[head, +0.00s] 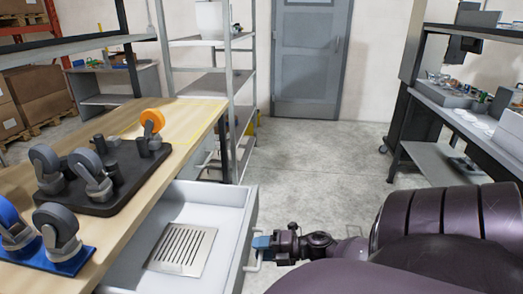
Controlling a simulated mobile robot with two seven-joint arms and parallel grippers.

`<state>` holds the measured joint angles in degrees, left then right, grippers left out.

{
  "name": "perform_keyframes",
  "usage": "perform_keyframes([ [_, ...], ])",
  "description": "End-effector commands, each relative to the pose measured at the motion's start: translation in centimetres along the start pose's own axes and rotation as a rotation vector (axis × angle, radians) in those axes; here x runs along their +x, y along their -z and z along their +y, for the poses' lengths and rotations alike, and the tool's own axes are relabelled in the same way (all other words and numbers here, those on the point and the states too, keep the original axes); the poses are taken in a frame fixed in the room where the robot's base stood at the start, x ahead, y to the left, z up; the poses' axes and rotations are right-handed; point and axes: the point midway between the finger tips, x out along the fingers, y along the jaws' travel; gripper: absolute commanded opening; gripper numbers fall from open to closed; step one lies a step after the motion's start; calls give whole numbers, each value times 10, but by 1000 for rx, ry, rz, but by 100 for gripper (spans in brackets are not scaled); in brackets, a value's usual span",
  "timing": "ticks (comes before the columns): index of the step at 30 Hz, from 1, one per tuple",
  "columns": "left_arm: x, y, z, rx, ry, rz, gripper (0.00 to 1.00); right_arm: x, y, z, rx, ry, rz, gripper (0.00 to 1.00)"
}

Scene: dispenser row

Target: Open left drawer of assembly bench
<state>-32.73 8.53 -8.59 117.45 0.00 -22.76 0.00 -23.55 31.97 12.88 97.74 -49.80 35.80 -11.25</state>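A white drawer (208,204) of the wooden-topped bench (190,118) stands pulled out, with its inside showing. A slotted metal plate (181,250) lies on its floor. The pale bar handle (251,267) is on the drawer's right-hand front face. My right gripper (262,243), with blue fingertips, comes in from the right and is at the handle, its fingers closed about the bar as far as I can see. The fingertips partly hide the handle. My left gripper is not in view.
A black board (110,190) with caster wheels lies on the bench top, and a blue-plated caster set (50,255) is at the near left. A shelf rack stands behind the bench. Another workbench (470,125) is at the right. Grey floor between them is clear.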

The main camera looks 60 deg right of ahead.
Motion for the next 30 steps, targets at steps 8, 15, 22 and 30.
perform_keyframes([
  [8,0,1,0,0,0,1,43,-17,0,0,1,2,0,39],
  [15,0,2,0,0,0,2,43,-61,0,-1,2,3,-1,39],
  [22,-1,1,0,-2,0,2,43,-95,0,0,1,1,-1,39],
  [30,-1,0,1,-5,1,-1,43,-108,0,0,0,-1,0,39],
])
